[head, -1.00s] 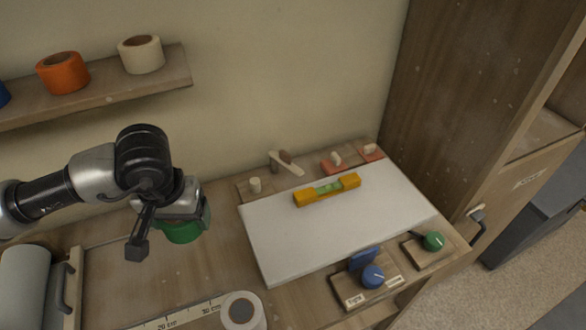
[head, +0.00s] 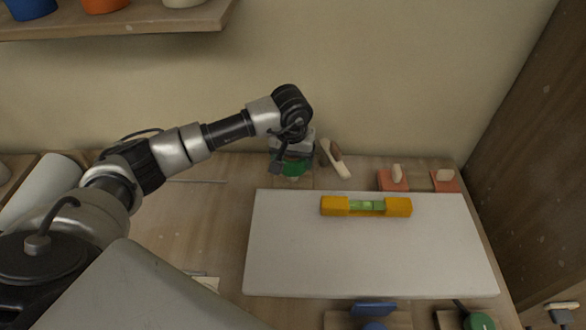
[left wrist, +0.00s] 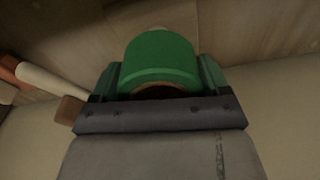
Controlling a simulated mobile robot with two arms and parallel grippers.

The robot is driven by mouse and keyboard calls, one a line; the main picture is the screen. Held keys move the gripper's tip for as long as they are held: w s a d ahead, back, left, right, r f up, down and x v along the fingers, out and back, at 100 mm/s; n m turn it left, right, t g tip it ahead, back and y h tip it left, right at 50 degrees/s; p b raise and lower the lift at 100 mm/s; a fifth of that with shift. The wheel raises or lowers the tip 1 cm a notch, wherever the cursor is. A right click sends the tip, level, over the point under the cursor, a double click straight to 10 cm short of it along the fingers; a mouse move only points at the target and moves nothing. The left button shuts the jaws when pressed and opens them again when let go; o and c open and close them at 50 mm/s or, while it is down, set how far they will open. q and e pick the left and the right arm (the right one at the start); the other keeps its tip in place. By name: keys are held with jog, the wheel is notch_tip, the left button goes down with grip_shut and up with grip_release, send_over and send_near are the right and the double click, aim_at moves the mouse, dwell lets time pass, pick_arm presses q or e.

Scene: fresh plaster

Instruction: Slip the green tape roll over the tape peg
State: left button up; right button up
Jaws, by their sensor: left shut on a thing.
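The green tape roll (head: 295,168) is in my left gripper (head: 291,158), at the back of the workbench. In the left wrist view the roll (left wrist: 160,57) sits between the two green-grey fingers of the gripper (left wrist: 160,80), its brown core partly showing. The roll is over or close to the small wooden base (head: 303,183) at the back edge of the white board. The tape peg is mostly or fully hidden behind the roll and gripper. I cannot tell whether the roll is around it. My right gripper is not in view.
A pale-handled tool (head: 335,160) stands close right of the gripper. The white board (head: 350,260) carries a yellow level (head: 335,206). Two orange blocks (head: 392,182) lie further right.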

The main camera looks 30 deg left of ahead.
aim_at(293, 170)
pick_arm(q)
jog(key=shift+d+f, duration=0.1)
jog(key=shift+f, duration=0.55)
notch_tip(293, 170, down, 2)
jog(key=shift+f+p, duration=0.2)
jog(key=shift+p, duration=0.2)
jog(key=shift+f, duration=0.25)
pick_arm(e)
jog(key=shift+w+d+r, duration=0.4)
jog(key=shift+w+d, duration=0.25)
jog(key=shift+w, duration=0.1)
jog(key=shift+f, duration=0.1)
pick_arm(q)
jog(key=shift+f+b, duration=0.2)
jog(key=shift+b, duration=0.15)
jog(key=o, duration=0.9)
jog(key=shift+r, duration=0.1)
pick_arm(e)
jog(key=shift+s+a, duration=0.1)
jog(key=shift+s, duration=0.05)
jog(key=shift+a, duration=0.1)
